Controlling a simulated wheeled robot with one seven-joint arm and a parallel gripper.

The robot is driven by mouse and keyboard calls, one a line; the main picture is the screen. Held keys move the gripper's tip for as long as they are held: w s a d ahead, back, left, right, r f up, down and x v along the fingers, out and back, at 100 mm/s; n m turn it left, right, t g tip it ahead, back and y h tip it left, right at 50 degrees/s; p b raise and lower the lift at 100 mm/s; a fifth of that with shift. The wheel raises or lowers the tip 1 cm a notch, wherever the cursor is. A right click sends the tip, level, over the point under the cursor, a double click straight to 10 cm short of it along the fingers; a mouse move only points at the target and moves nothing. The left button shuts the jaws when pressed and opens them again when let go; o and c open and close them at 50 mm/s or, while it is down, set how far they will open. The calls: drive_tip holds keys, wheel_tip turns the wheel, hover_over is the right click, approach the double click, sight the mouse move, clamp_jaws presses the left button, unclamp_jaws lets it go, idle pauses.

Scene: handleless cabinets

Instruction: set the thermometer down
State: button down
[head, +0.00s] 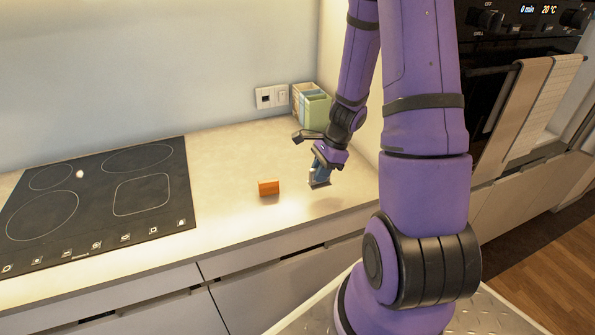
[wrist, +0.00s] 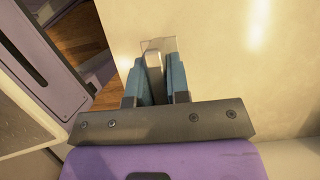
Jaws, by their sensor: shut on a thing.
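My gripper (head: 319,178) is over the right part of the counter, pointing down. In the wrist view its two blue fingers (wrist: 160,78) are closed on a slim grey, pale-ended thing, which I take to be the thermometer (wrist: 153,64). In the head view only a small grey end of the thermometer (head: 319,184) shows below the fingers; the rest is hidden. A soft shadow lies on the counter in front of it. I cannot tell for certain whether its lower end touches the counter.
An orange block (head: 268,187) stands on the counter (head: 222,160) left of my gripper. A black cooktop (head: 100,200) with a small white thing (head: 80,174) on it is farther left. A green box (head: 316,108) stands at the back wall. The counter between block and box is clear.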

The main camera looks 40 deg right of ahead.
drive_tip(key=w, duration=0.5)
drive_tip(key=w+a, duration=0.1)
drive_tip(key=w, duration=0.1)
drive_tip(key=shift+w+f, duration=0.35)
drive_tip(key=shift+w, duration=0.05)
drive_tip(key=shift+f, duration=1.75)
drive_tip(key=shift+f, duration=0.2)
drive_tip(key=c, duration=1.1)
unclamp_jaws()
drive_tip(key=shift+r, duration=0.1)
